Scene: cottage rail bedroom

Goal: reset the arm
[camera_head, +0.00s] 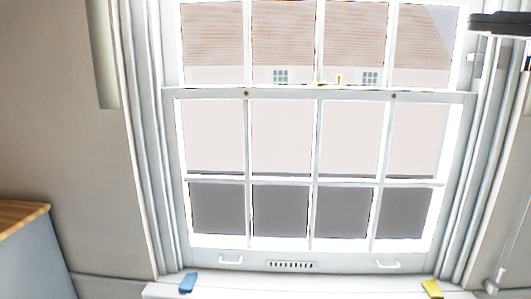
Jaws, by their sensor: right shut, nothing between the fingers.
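My right gripper (500,24) shows as a dark shape at the upper right edge, in front of the window's right frame. It is shut and empty, and part of it is cut off by the picture edge. My left gripper is not in view.
A white sash window (315,180) fills the middle, with two handles on its bottom rail. A blue object (188,282) and a yellow object (432,288) lie on the white sill (300,288). A wooden-topped cabinet (22,216) stands at the left.

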